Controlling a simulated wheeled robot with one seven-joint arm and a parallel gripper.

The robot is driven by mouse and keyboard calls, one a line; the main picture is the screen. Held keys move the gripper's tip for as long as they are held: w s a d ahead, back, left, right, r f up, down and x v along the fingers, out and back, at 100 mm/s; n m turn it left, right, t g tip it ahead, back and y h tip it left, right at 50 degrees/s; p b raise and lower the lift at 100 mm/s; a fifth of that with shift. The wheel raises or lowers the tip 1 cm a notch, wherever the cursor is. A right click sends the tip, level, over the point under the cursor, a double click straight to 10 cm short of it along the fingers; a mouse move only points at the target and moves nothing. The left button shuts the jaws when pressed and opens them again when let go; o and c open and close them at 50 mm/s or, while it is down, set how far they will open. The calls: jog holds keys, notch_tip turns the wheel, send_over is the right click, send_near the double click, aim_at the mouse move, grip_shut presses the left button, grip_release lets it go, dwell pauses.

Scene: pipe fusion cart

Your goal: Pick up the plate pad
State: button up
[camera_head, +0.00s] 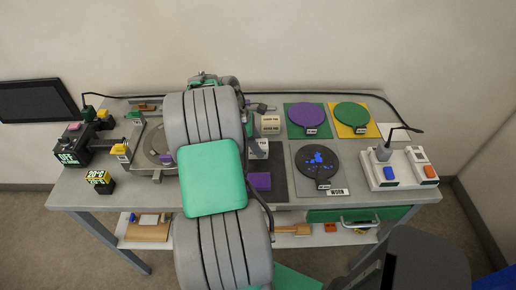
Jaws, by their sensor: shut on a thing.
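Several round pads with short tabs lie on the right of the bench. A purple pad (306,115) is on a green square, and a green pad (352,114) is on a yellow square. A black pad with blue blotches (317,160) is on a grey square beside a label reading WORN. A round grey plate (153,143) sits in a frame at left, partly covered by my arm. I cannot tell which of these is the plate pad. My arm crosses the middle of the bench and hides my gripper and whatever it holds.
A control box reading OFF (73,151) and a 20°C display (100,181) stand at left. A switch block (401,170) with a plug and cable is at right. A purple block (259,182) lies beside my arm. The bench (345,198) has a lower shelf and green drawer.

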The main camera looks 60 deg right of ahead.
jog(key=c, duration=0.3)
jog(key=shift+r, duration=0.55)
jog(key=s+a+r, duration=0.3)
jog(key=r, duration=0.1)
jog(key=s+a+r, duration=0.3)
jog(key=a+r, duration=0.1)
jog(key=s+a+r, duration=0.3)
jog(key=r, duration=0.1)
jog(key=shift+s+a+b, duration=0.2)
jog(key=shift+b, duration=0.15)
